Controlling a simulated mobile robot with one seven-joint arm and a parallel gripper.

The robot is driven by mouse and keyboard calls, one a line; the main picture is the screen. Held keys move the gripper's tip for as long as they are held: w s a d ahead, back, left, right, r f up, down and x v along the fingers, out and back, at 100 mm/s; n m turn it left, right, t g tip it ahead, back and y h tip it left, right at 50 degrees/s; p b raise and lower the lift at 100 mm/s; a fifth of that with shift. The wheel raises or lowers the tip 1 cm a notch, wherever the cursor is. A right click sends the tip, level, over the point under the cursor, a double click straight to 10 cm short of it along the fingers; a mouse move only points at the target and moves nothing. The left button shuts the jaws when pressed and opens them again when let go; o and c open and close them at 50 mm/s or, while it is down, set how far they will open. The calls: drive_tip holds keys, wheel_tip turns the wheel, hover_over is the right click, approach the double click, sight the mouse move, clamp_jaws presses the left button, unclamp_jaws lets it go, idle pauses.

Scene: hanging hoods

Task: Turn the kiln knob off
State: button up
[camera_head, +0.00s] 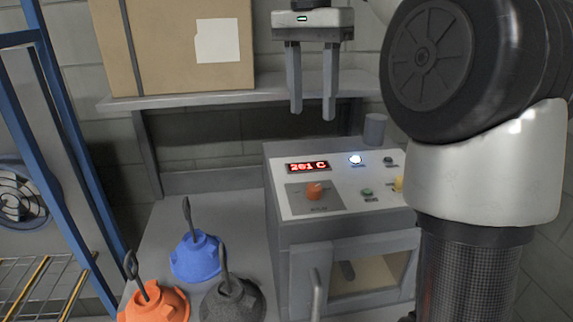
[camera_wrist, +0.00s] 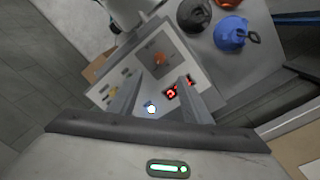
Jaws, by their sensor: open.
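The kiln (camera_head: 345,235) is a grey box with a light sloped control panel on top. Its orange knob (camera_head: 314,190) sits on a grey plate at the left of the panel, below a red display (camera_head: 308,167) that reads about 261 C. A round light (camera_head: 356,159) glows bluish white beside the display. My gripper (camera_head: 312,112) is open and empty, pointing down above the back of the panel, apart from the knob. In the wrist view the knob (camera_wrist: 159,59) shows beyond the fingertips (camera_wrist: 160,80), and the display (camera_wrist: 178,90) lies partly behind one finger.
Blue (camera_head: 196,254), orange (camera_head: 153,302) and dark grey (camera_head: 232,299) hoods with hooks stand on the bench left of the kiln. A cardboard box (camera_head: 150,50) sits on the shelf (camera_head: 190,99) behind. Small green and yellow controls (camera_head: 367,194) lie right of the knob.

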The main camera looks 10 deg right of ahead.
drive_tip(key=b, duration=0.5)
approach(313, 187)
drive_tip(key=f, duration=0.8)
drive_tip(key=shift+s+d+f, duration=0.15)
drive_tip(key=shift+s+f, duration=0.05)
drive_tip(key=c, duration=1)
